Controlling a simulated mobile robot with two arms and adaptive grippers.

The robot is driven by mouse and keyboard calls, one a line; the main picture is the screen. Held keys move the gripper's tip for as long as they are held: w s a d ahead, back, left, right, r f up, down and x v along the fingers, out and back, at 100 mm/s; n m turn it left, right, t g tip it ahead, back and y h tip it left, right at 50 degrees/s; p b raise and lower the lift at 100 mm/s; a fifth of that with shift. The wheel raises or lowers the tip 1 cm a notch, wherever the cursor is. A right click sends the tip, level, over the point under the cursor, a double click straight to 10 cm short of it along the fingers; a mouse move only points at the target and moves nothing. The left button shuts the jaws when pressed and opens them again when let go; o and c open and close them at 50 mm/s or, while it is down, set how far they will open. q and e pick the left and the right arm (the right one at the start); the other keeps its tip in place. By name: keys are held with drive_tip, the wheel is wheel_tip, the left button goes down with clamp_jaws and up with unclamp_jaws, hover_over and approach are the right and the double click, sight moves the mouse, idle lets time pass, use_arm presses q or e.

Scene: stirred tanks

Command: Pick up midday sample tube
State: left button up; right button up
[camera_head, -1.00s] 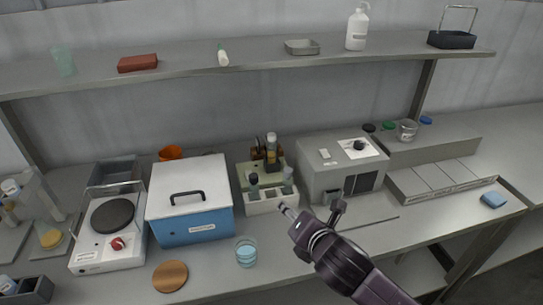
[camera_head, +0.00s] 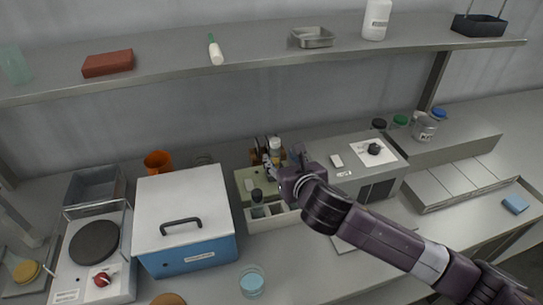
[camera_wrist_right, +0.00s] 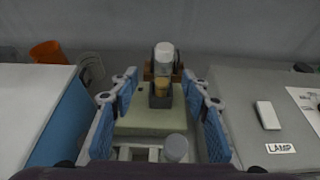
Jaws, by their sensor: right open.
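A tube-like vial with a pale cap and amber contents (camera_wrist_right: 162,72) stands upright in a dark holder on a green block (camera_wrist_right: 142,122). It also shows in the head view (camera_head: 276,149); no label saying midday is readable. My right gripper (camera_wrist_right: 165,98) is open, with its blue-padded fingers left and right of the vial's line, apart from it. In the head view the right gripper (camera_head: 284,160) hangs over the rack. A white rack (camera_head: 262,222) holds a dark-capped tube (camera_head: 257,196). A grey-capped tube (camera_wrist_right: 176,148) shows nearer the wrist camera. My left gripper is out of view.
A blue box with a white lid (camera_head: 185,220) stands left of the rack. A grey lamp unit (camera_head: 385,185) stands on its right. An orange cup (camera_head: 158,163) is behind the box. A beaker of blue liquid (camera_head: 252,281) stands in front. A shelf (camera_head: 260,55) runs above.

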sight(277, 151)
drive_tip(key=shift+w+a+f+p, duration=0.2)
drive_tip(key=shift+w+p, duration=0.1)
drive_tip(key=shift+w, duration=0.35)
drive_tip(key=x, duration=0.2)
drive_tip(key=p+x, duration=0.1)
drive_tip(key=x, duration=0.1)
drive_tip(key=shift+w+d+f, duration=0.1)
drive_tip(key=shift+w+d, duration=0.05)
drive_tip(key=shift+d, duration=0.15)
drive_tip(key=shift+w+a+f, duration=0.1)
drive_tip(key=shift+w, duration=0.1)
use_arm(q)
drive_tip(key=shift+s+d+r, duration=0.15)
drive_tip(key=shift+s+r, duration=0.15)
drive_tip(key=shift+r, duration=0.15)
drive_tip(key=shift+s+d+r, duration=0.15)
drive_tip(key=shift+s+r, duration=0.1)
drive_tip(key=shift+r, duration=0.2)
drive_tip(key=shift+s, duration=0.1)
use_arm(e)
drive_tip(key=c, duration=0.5)
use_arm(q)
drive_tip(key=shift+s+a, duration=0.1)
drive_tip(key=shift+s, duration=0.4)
use_arm(e)
clamp_jaws()
